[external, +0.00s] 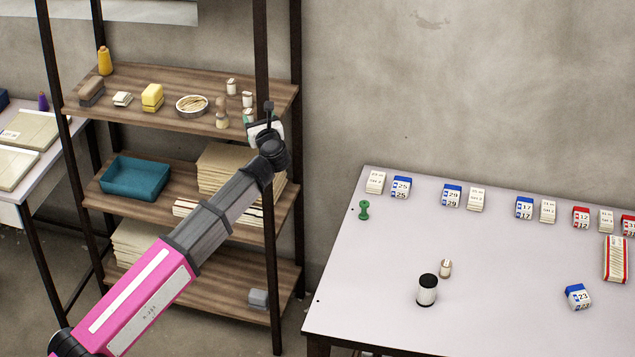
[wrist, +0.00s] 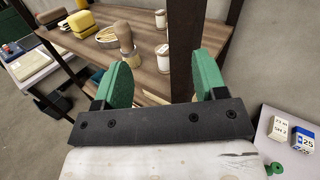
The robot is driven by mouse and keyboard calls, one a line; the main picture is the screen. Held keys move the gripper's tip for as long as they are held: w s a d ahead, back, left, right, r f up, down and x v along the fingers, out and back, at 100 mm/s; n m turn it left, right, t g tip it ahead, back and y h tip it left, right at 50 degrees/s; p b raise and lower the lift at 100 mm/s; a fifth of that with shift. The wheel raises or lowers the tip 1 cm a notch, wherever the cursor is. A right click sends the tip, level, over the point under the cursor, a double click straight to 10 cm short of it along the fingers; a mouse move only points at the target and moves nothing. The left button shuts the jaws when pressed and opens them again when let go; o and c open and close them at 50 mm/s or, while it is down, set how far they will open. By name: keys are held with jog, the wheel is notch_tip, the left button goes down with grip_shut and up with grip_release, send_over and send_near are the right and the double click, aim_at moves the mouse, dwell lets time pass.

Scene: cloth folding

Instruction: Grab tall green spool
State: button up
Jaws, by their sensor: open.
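A green spool (external: 364,210) stands upright near the left edge of the white table, below the row of small boxes. My gripper (external: 264,122) is raised in front of the shelf, up and to the left of the spool. In the wrist view my gripper (wrist: 163,78) has its two green pads wide apart, with nothing held between them. The spool lies outside the pads, down and to the right.
The wooden shelf (external: 200,90) and its dark post are close to my gripper. On the white table (external: 480,255) are several boxes, a black-and-white cylinder (external: 427,290) and a small spool (external: 445,268).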

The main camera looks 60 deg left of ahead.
jog(key=w+d+f+m+t+h, duration=0.1)
jog(key=w+d+f+m+t, duration=0.1)
jog(key=w+d+f, duration=0.55)
jog(key=w+d+f+m+t+h, duration=0.1)
jog(key=w+d+f+m+t, duration=0.1)
jog(key=w+f, duration=0.95)
jog(key=w+d+f+m+t+h, duration=0.15)
jog(key=w+d+f, duration=0.35)
jog(key=w+f, duration=0.5)
send_near(364, 202)
jog(key=w+a+f, duration=0.2)
jog(key=shift+a+t, duration=0.35)
jog(key=shift+a, duration=0.05)
jog(key=shift+w+a+r, duration=0.15)
jog(key=shift+w+a, duration=0.2)
jog(key=shift+a, duration=0.25)
jog(key=shift+x, duration=3.05)
jog(key=shift+s+r, duration=0.1)
jog(key=shift+r, duration=0.05)
jog(key=shift+c, duration=0.3)
jog(key=c, duration=0.9)
